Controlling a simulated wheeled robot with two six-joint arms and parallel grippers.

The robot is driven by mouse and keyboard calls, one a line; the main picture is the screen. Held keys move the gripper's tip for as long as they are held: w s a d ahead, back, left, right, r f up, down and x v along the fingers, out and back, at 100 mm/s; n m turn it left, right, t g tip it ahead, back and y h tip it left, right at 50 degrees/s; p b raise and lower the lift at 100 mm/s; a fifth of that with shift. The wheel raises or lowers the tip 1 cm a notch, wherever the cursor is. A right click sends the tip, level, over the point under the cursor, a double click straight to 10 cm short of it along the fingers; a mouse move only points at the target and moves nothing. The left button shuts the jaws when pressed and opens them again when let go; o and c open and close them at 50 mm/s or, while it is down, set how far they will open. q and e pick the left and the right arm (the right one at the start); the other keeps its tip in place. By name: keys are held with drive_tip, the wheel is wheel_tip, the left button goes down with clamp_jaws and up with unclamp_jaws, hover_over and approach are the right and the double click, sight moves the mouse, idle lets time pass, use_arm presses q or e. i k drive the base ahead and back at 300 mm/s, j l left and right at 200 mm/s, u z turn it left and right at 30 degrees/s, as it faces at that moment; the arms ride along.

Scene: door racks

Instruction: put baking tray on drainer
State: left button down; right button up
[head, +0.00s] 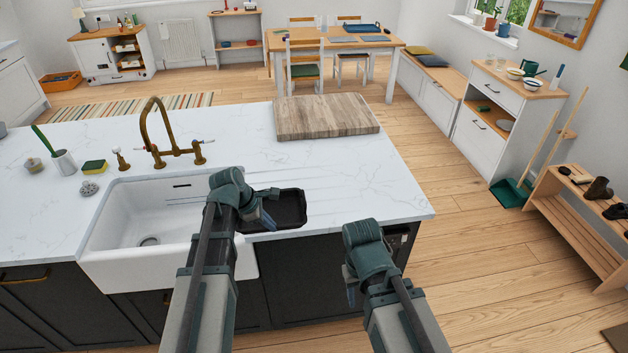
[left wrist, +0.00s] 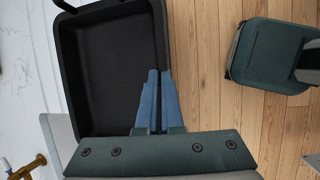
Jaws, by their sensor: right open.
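The black baking tray (head: 290,207) is at the counter's front edge, right of the white sink (head: 120,215). Whether it rests on the worktop or hangs slightly above is unclear. The drainer (head: 285,168) appears as shallow grooves in the marble worktop beside the sink, partly hidden by my left arm and the tray. My left gripper (head: 266,220) is at the tray's near-left side. In the left wrist view its blue fingers (left wrist: 157,80) are close together over the rim of the tray (left wrist: 105,70). My right gripper (head: 351,290) is open and empty, in front of the counter.
A wooden board (head: 325,115) lies on the worktop behind the drainer. A brass tap (head: 160,135) stands behind the sink, with a sponge (head: 94,167) to its left. The worktop right of the tray is clear.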

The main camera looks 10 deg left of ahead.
sight(319, 194)
drive_tip(key=i+l, duration=0.65)
drive_tip(key=i, duration=0.1)
